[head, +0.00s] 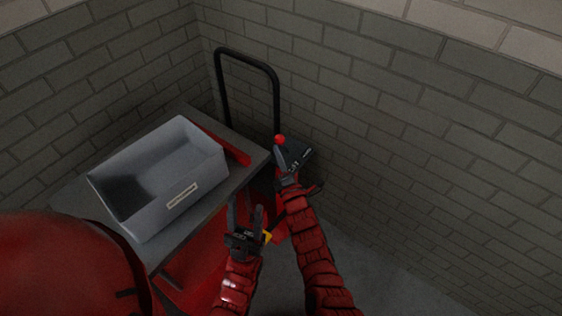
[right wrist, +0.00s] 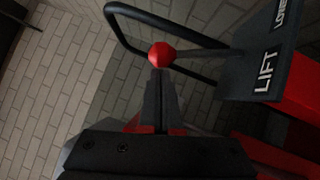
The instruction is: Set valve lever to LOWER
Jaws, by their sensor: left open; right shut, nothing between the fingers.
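The valve lever's red ball knob (head: 280,140) shows just past the tips of my right gripper (head: 283,158) in the head view. In the right wrist view the knob (right wrist: 161,54) is at the tips of my shut, empty right gripper (right wrist: 160,78); I cannot tell whether they touch. The lever's rod (right wrist: 198,53) runs right from the knob to a dark valve panel (right wrist: 250,72), labelled LIFT and, partly cut off, LOWER. In the head view the panel (head: 302,153) is partly hidden by my right gripper. My left gripper (head: 246,210) is open and empty, lower left.
A grey bin (head: 136,222) with a label stands on a dark cart top (head: 72,200) at left. A black tube handle (head: 247,60) rises behind. A red bar (head: 222,143) lies beside the bin. Brick walls close off the back; floor shows at lower right.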

